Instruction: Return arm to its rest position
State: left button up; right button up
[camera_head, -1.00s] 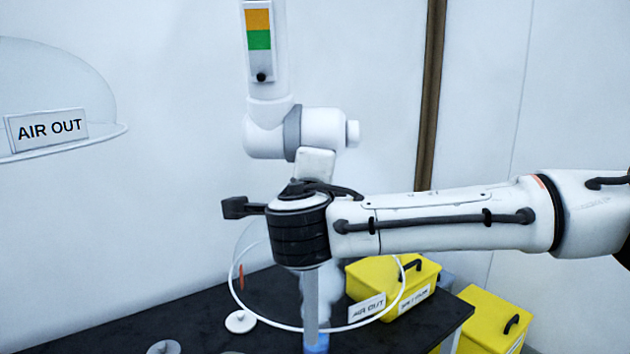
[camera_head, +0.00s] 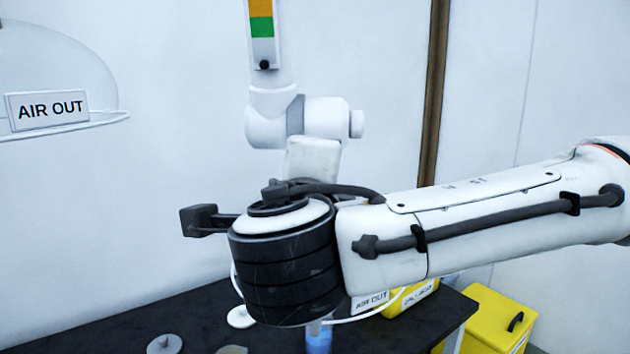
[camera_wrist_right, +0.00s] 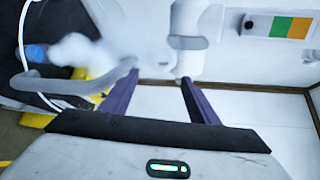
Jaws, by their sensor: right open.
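My right arm (camera_head: 480,215) comes in from the right in the head view. Its black wrist joint (camera_head: 287,265) hangs over the dark table and covers much of the middle. My right gripper (camera_wrist_right: 158,77) shows in the right wrist view, with its two dark fingers apart and nothing between them. In the head view the gripper's fingers cannot be made out. My left gripper is in neither view.
A dark table (camera_head: 60,330) holds a yellow box (camera_head: 412,297), a small white disc (camera_head: 240,317) and a blue-ended item (camera_head: 319,340). Another yellow box (camera_head: 492,322) stands at right. A white jointed unit with an orange-green panel (camera_head: 261,28) rises behind. A clear dome labelled AIR OUT (camera_head: 47,110) is at left.

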jog(key=s+a+f+m+g+y, duration=0.2)
jog(key=a+f+m+g+y, duration=0.15)
jog(key=f+m, duration=0.45)
jog(key=s+a+f+m+g+y, duration=0.1)
jog(key=a+f+m+g+y, duration=0.2)
jog(key=f+m, duration=0.55)
jog(key=s+a+f+m+g+y, duration=0.15)
jog(key=a+f+m+y, duration=0.35)
jog(key=f, duration=0.5)
jog(key=s+d+f+m+t+h, duration=0.1)
jog(key=s+d+f+m+h, duration=0.1)
jog(key=d+f+m, duration=0.55)
jog(key=s+d+f+m+h, duration=0.25)
jog(key=d+f+m, duration=0.25)
jog(key=f+m, duration=0.5)
jog(key=s+d+f+m+g+h, duration=0.1)
jog(key=s+d+f+m+h, duration=0.2)
jog(key=s+d+f+m, duration=0.7)
jog(key=s+d+f, duration=0.6)
jog(key=s, duration=0.1)
jog(key=shift+d+f+m+h, duration=0.3)
jog(key=shift+f+m+h, duration=0.1)
